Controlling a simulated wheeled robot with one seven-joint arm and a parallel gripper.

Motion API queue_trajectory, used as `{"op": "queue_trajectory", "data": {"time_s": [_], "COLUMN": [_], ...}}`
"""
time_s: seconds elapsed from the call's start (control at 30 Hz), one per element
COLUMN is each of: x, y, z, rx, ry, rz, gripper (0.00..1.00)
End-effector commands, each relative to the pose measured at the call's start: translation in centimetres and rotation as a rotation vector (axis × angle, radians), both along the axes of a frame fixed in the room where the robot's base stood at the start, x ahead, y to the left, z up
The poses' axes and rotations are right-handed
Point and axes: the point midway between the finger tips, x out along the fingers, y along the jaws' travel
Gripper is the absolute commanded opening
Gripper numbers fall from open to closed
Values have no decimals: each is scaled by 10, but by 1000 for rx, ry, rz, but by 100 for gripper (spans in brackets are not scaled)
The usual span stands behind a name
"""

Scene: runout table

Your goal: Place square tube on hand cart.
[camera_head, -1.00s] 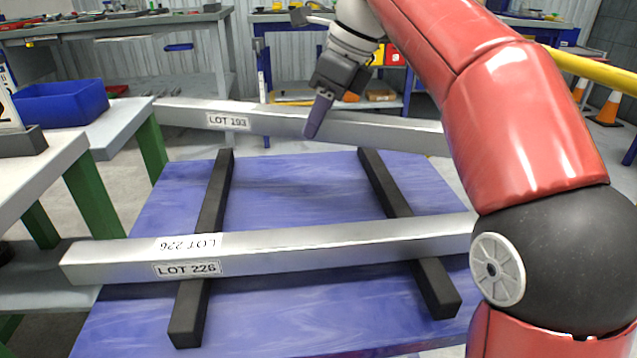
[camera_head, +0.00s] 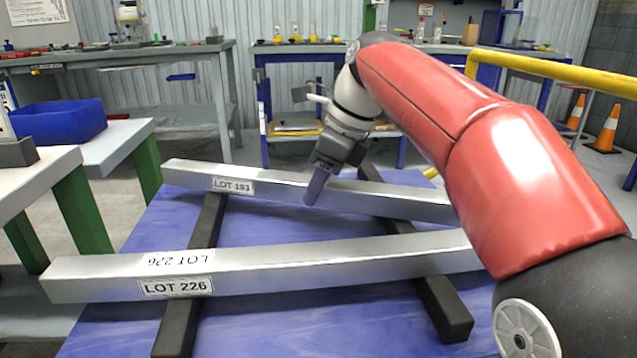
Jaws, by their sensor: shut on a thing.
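A long silver square tube labelled LOT 193 (camera_head: 270,185) is in my gripper (camera_head: 314,190), which is shut on it near its middle. The tube lies across or just above the far part of the two dark bars; I cannot tell whether it touches them. A second silver square tube labelled LOT 226 (camera_head: 320,262) lies across the bars nearer to me. The hand cart (camera_head: 290,325) has a blue, streaked deck under the bars. My arm hides the right ends of both tubes.
The two dark bars, left (camera_head: 182,318) and right (camera_head: 447,310), run front to back on the cart. A table with green legs (camera_head: 82,210) and a blue bin (camera_head: 60,122) stand at the left. A yellow rail (camera_head: 560,72) and orange cones (camera_head: 606,130) are at the right.

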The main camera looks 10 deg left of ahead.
Motion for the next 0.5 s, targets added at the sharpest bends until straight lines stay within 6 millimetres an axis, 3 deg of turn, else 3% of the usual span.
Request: {"op": "queue_trajectory", "data": {"time_s": [0.03, 0.07, 0.2, 0.5], "x": [0, 0, 0, 0], "y": [0, 0, 0, 0], "z": [0, -1, -1, 0], "rx": [2, 0, 0, 0], "ry": [-2, 0, 0, 0], "rz": [0, 0, 0, 0], "gripper": [0, 39, 57, 58]}}
